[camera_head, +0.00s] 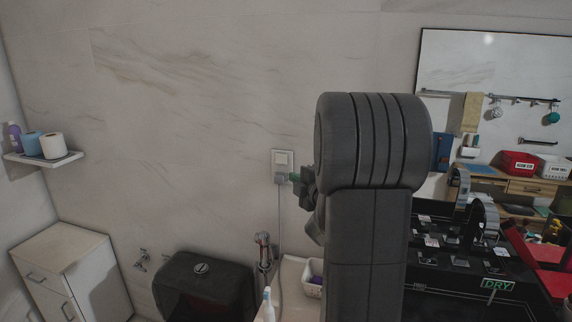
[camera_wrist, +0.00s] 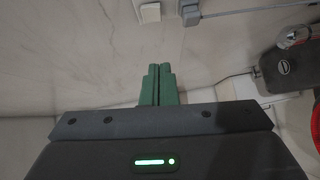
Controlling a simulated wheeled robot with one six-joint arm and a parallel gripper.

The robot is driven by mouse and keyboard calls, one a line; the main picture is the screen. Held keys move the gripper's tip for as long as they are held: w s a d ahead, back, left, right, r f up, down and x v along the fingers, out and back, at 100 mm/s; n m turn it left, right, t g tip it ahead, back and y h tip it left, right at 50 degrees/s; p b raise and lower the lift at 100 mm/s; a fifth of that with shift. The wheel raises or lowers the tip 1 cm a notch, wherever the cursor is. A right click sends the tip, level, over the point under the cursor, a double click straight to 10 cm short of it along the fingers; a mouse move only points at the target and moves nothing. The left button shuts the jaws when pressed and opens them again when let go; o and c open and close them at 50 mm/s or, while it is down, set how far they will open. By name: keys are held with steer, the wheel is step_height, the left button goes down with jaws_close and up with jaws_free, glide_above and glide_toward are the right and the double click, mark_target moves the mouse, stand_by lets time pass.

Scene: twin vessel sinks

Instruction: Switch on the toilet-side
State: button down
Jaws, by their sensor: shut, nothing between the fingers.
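A pale wall switch plate (camera_head: 283,158) sits on the marble wall, in the head view just left of my arm. It appears at the top edge of the wrist view as a small white block (camera_wrist: 150,12), partly cut off. My gripper's green fingers (camera_wrist: 160,84) are together and empty, pointing toward that block with bare wall showing between. My arm hides most of the gripper there.
A grey plug (camera_wrist: 189,13) with a cable sits beside the switch; it also shows under the plate (camera_head: 280,179). A black toilet (camera_head: 205,285) stands below left. A counter with a small white basket (camera_head: 314,288) is below. A mirror (camera_head: 490,65) and black countertop are right.

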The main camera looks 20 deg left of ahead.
stand_by(0.3)
steer(key=p, duration=0.3)
glide_toward(278, 163)
steer(key=a, duration=0.4)
steer(key=shift+w+a+f+p, duration=0.1)
steer(key=shift+w+p, duration=0.4)
steer(key=shift+w, duration=0.5)
steer(key=shift+w+a+p, duration=0.15)
steer(key=shift+w+p, duration=0.35)
steer(key=shift+w, duration=0.5)
steer(key=shift+f, duration=0.1)
steer(key=shift+w+b, duration=0.1)
steer(key=shift+b, duration=0.95)
